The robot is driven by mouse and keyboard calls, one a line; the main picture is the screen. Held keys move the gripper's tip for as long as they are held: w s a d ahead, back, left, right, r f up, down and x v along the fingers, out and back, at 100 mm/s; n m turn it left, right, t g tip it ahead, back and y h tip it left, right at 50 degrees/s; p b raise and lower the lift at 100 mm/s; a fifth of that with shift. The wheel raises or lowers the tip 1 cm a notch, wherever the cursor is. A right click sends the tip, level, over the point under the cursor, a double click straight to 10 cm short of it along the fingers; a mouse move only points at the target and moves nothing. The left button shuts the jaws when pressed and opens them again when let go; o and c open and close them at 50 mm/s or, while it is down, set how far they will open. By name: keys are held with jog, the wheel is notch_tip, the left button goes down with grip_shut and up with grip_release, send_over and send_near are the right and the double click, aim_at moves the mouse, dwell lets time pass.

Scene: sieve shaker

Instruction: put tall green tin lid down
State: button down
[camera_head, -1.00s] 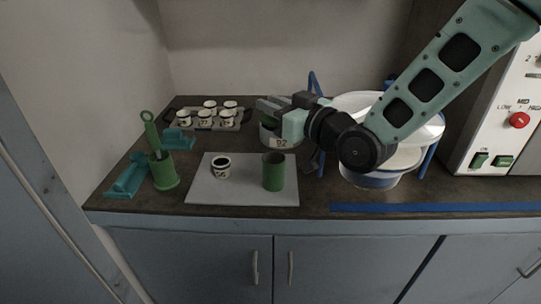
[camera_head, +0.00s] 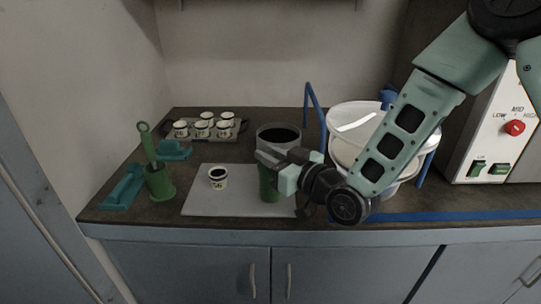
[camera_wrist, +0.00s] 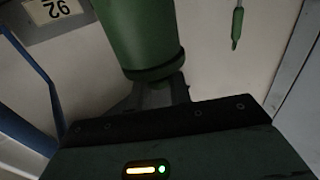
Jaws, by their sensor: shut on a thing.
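The tall green tin (camera_head: 268,186) stands upright on the light grey mat (camera_head: 235,205), its top hidden by my gripper (camera_head: 269,160) in the head view. My gripper is shut on the tall green tin lid, right at the tin's top. In the wrist view the tin (camera_wrist: 138,32) runs away from me and ends in a wider green rim (camera_wrist: 156,70) close to my fingers (camera_wrist: 152,95). The lid is mostly hidden by my fingers. I cannot tell whether it is fully seated.
A small white cup (camera_head: 218,182) stands left of the tin. A wide pot (camera_head: 264,146) with a dark inside is just behind. A green holder (camera_head: 160,187) stands at the left, a cup tray (camera_head: 195,135) behind. White bowls (camera_head: 345,150) and blue rails (camera_head: 316,105) are right.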

jog(key=shift+f, duration=0.2)
jog(key=c, duration=1.3)
grip_release()
jog(key=shift+r, duration=0.1)
